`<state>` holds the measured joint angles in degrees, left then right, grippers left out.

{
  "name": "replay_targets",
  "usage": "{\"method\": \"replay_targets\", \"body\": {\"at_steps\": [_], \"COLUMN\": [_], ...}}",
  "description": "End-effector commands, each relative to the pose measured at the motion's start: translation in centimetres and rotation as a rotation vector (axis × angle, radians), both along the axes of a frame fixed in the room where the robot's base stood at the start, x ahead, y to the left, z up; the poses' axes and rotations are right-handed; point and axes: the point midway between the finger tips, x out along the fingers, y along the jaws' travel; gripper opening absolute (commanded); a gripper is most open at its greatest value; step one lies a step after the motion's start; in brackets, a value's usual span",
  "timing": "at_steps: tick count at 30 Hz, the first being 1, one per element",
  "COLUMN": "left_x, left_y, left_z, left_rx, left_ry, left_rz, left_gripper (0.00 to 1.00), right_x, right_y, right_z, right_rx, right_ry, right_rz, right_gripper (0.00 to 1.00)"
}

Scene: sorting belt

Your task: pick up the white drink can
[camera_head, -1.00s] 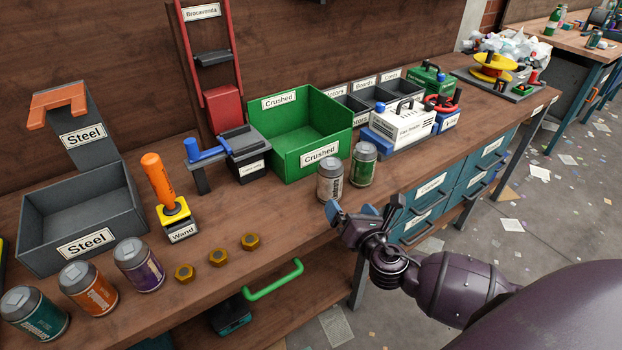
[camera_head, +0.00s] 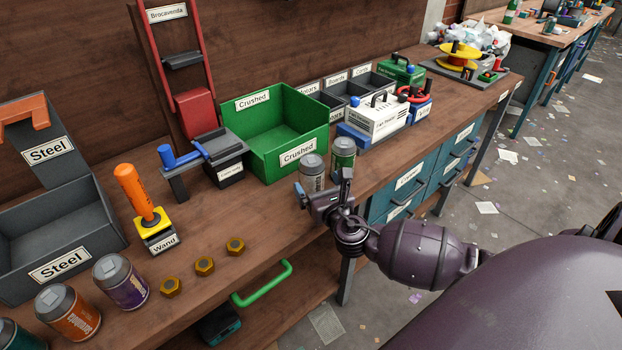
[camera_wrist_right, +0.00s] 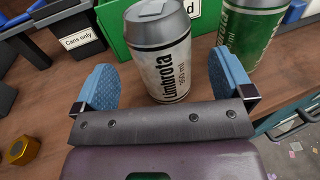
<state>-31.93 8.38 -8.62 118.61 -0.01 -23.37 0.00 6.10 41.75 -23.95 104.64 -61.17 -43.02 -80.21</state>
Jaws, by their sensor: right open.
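The white drink can (camera_head: 312,172), with a grey lid and dark lettering, stands upright on the workbench in front of the green Crushed bin. In the right wrist view the can (camera_wrist_right: 160,65) stands between the blue finger pads of my right gripper (camera_wrist_right: 160,95). That gripper is open, with gaps on both sides of the can. In the head view my right gripper (camera_head: 322,194) covers the can's lower part. A green can (camera_head: 342,158) stands close to the right of the white can. My left gripper is not in view.
The green bin (camera_head: 290,128) stands just behind the cans. Several brass nuts (camera_head: 204,266) lie on the bench (camera_head: 255,215) at left. Orange (camera_head: 70,315) and purple (camera_head: 122,283) cans stand further left. The black Cans only box (camera_head: 226,170) is left of the bin.

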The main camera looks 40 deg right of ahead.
Motion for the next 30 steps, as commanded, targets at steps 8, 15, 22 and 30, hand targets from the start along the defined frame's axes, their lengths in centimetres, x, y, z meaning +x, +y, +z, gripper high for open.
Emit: {"method": "replay_targets", "body": {"at_steps": [8, 15, 22, 30], "left_x": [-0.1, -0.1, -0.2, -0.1], "left_y": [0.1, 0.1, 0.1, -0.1], "left_z": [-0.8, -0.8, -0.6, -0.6], "left_rx": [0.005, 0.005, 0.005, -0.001], "left_ry": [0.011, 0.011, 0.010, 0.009], "left_rz": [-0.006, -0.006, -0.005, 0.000], "left_gripper": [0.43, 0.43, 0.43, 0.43], "right_x": [3.5, 4.8, 4.7, 4.7], "right_y": [-0.9, -1.2, -1.2, -1.2], "right_z": [-0.3, -0.2, -0.1, -0.1], "right_rx": [-0.001, 0.000, 0.001, 0.001], "right_ry": [0.001, 0.001, 0.001, 0.001], "right_rz": [0.000, 0.000, 0.000, 0.000], "right_gripper": [0.99, 0.99, 0.90, 0.48]}}
